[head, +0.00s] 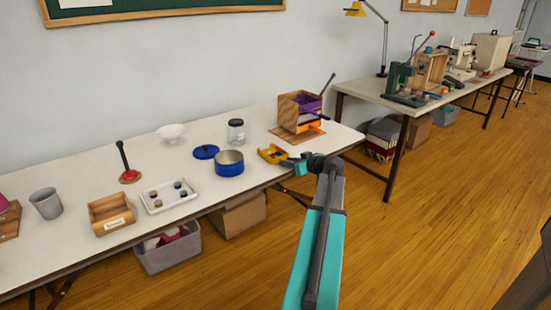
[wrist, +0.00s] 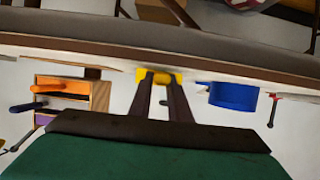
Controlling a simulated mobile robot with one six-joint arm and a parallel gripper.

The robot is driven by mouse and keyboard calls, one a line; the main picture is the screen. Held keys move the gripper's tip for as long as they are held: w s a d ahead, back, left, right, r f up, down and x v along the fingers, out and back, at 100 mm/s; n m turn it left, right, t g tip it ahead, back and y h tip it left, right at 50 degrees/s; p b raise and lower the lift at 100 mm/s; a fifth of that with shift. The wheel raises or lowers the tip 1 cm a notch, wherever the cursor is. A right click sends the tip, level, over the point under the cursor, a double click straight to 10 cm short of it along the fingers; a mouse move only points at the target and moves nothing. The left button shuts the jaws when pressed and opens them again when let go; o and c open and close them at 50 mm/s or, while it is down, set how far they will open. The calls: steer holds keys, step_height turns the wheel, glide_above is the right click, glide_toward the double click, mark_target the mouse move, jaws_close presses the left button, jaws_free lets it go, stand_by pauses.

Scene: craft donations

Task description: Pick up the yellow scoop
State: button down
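The yellow scoop (head: 272,153) lies on the white table near its front edge, between the blue pot and the wooden box. It also shows in the wrist view (wrist: 161,78), at the ends of my fingers. My gripper (head: 291,163) is at the scoop's right side, low by the table edge. In the wrist view my gripper's two dark fingers (wrist: 161,88) stand apart with a gap between them. I cannot tell whether they touch the scoop. The wrist picture looks upside down.
A wooden box (head: 290,112) with purple and orange items stands just behind the scoop. A blue pot (head: 229,169) stands to its left, with a blue lid (head: 206,152) and a jar (head: 236,132) nearby. A white tray (head: 168,199) is farther left.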

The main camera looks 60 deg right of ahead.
steer(key=shift+r, duration=0.15)
steer(key=shift+r, duration=1.5)
steer(key=shift+s+r, duration=0.2)
steer(key=s+a, duration=0.2)
steer(key=s, duration=0.5)
steer(key=s+a+r, duration=0.1)
steer(key=s+a, duration=0.2)
steer(key=s, duration=0.4)
steer(key=shift+s+r, duration=0.2)
steer(key=shift+s, duration=0.15)
steer(key=shift+a, duration=0.1)
